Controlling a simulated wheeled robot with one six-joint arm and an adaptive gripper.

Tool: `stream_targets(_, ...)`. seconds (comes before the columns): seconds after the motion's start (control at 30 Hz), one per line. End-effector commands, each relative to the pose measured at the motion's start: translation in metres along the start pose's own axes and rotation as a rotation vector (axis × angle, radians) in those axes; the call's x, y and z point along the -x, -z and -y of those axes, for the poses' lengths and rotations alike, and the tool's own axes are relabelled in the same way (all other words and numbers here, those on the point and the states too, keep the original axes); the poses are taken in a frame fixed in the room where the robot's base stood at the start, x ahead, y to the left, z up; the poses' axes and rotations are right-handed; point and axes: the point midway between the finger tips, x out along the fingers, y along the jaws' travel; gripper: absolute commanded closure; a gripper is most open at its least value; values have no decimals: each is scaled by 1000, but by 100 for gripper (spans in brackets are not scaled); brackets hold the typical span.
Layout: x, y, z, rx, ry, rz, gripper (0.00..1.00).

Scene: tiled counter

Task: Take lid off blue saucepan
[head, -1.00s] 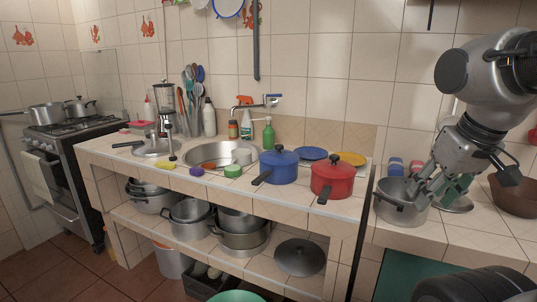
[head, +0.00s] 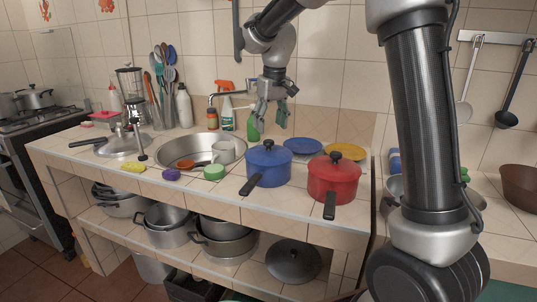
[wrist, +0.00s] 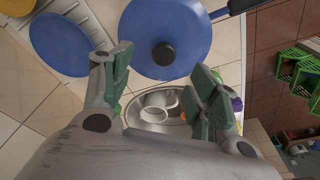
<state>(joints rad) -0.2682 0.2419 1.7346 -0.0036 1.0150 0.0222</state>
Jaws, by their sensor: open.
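The blue saucepan (head: 269,170) stands on the tiled counter with its blue lid (head: 268,152) on. The lid has a dark round knob (head: 268,145), and the pan's dark handle points toward the front left. In the wrist view the blue lid (wrist: 185,30) fills the upper middle, with its knob (wrist: 163,54) just beyond the fingers. My gripper (head: 270,122) is open and empty, above and behind the saucepan, apart from it. Its two green-padded fingers show spread in the wrist view (wrist: 163,90).
A lidded red pot (head: 334,182) stands close on the right. Blue (head: 302,146) and yellow (head: 346,151) plates lie behind. The sink (head: 185,152) with a white mug is at left. A green bottle (head: 253,128) and an orange-topped spray bottle (head: 225,105) stand near my gripper.

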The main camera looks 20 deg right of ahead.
Motion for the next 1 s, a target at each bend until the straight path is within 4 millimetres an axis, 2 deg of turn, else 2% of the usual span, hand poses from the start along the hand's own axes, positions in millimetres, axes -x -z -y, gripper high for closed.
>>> stream_targets(0.4,-59,-6,4,-2,0,2,40)
stream_targets(0.53,-68,-6,4,-1,0,1,40)
stream_targets(0.73,-69,-6,4,-1,0,0,40)
stream_targets(0.77,-69,-6,4,-1,0,0,44)
stream_targets(1.0,-69,-6,4,-1,0,0,87)
